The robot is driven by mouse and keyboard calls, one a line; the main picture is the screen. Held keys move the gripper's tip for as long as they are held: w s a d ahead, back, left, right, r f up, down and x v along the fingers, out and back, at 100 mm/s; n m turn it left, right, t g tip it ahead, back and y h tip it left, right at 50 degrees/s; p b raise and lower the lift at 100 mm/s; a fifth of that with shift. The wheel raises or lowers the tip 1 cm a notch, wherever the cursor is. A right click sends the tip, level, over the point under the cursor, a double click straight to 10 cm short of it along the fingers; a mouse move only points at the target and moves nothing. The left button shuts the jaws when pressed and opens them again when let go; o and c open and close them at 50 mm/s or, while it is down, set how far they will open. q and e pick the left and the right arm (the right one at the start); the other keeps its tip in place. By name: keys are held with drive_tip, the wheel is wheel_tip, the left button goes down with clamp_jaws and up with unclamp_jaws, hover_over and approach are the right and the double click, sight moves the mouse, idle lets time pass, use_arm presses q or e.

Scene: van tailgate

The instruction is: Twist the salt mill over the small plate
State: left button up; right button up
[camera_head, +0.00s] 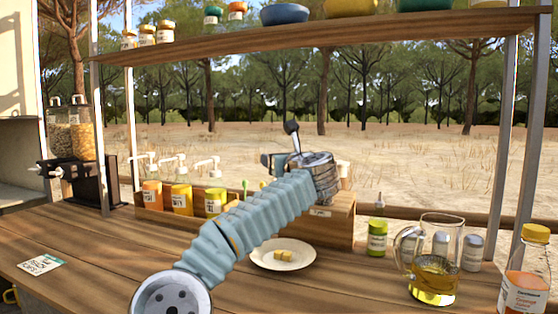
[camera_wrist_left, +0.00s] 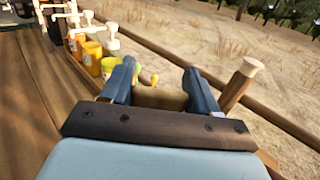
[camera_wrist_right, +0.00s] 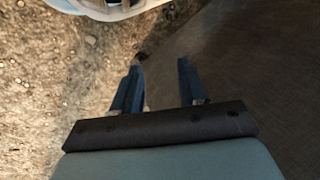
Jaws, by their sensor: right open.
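A small white plate (camera_head: 298,257) with a few yellow cubes on it lies on the counter. A wooden mill-like post with a pale round top (camera_wrist_left: 240,82) stands right of my left gripper in the left wrist view. Its pale top (camera_head: 343,169) shows behind my wrist in the head view; I cannot tell if it is the salt mill. My left gripper (camera_wrist_left: 160,78) looks open, with a brown wooden surface between or just behind its fingers. My arm hides these fingers in the head view. My right gripper (camera_wrist_right: 158,72) is open and empty, outside the head view.
A wooden box (camera_head: 335,228) with pump bottles (camera_head: 181,198) stands behind the plate. A card (camera_head: 41,265) lies left. A shelf (camera_head: 330,36) hangs overhead.

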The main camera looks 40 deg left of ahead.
use_arm(q)
drive_tip(key=c, duration=0.3)
drive_tip(key=shift+f+m+t+h+b, duration=0.15)
drive_tip(key=shift+m+t+h+b, duration=0.25)
drive_tip(key=shift+b, duration=0.4)
drive_tip(key=m+t+h+b, duration=0.1)
drive_tip(key=m+t+b, duration=0.1)
drive_tip(key=shift+w+d+t+h+b, duration=0.1)
drive_tip(key=shift+t+h+b, duration=0.2)
drive_tip(key=shift+t+h, duration=0.1)
drive_tip(key=shift+w+m+t+h+b, duration=0.1)
drive_tip(key=shift+m+t+h+b, duration=0.25)
drive_tip(key=shift+m+t+h, duration=0.55)
drive_tip(key=m+t+h, duration=0.1)
drive_tip(key=m+h, duration=0.1)
drive_tip(key=h, duration=0.1)
drive_tip(key=shift+w+d+r+t, duration=0.1)
drive_tip(key=shift+d+r+t, duration=0.1)
drive_tip(key=shift+t, duration=0.2)
drive_tip(key=shift+m+h, duration=0.5)
drive_tip(key=shift+h, duration=0.2)
drive_tip(key=shift+w+d+f+m+t+h, duration=0.15)
drive_tip(key=shift+m+t+h, duration=0.45)
drive_tip(key=shift+h, duration=0.3)
drive_tip(key=shift+d+m+h+b, duration=0.2)
drive_tip(key=shift+m+h+b, duration=0.7)
drive_tip(key=shift+h, duration=0.3)
